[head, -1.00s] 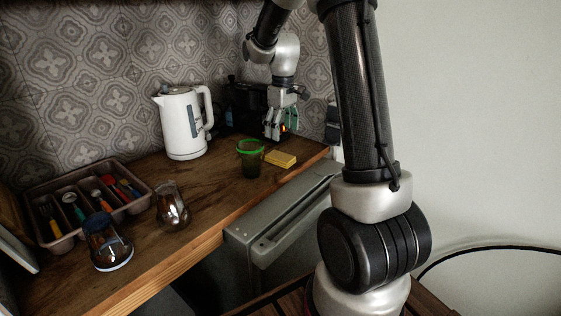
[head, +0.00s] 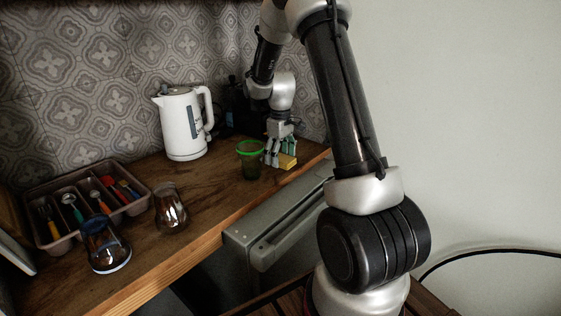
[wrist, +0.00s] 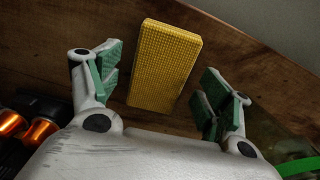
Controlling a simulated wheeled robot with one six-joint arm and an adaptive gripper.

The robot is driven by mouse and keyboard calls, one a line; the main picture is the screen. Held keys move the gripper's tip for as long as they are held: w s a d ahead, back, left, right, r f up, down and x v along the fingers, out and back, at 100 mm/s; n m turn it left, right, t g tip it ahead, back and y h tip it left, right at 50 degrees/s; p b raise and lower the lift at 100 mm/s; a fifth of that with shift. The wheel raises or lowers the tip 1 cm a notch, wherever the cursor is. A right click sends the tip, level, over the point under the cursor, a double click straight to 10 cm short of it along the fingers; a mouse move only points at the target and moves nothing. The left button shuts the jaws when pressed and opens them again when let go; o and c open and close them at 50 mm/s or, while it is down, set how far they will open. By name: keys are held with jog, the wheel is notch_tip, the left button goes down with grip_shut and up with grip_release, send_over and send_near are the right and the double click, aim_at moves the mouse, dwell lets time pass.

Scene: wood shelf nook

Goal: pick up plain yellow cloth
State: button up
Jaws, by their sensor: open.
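The plain yellow cloth (wrist: 164,65) looks like a folded, textured block lying on the wooden counter. In the head view the yellow cloth (head: 288,161) is partly hidden behind my fingers. My gripper (head: 281,155) is low over the counter at the cloth. In the wrist view my gripper (wrist: 158,85) is open, with one green-padded finger on each side of the cloth. Gaps show between the pads and the cloth on both sides.
A green-rimmed cup (head: 250,160) stands just left of my gripper. A white kettle (head: 183,125), a glass jar (head: 170,210), a blue-topped jar (head: 106,250) and a utensil tray (head: 62,243) are farther left. The counter's front edge (head: 205,236) is close to the cloth.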

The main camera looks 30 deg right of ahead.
aim_at(281, 157)
jog(key=c, duration=1)
notch_tip(281, 157, up, 10)
jog(key=shift+r, duration=0.1)
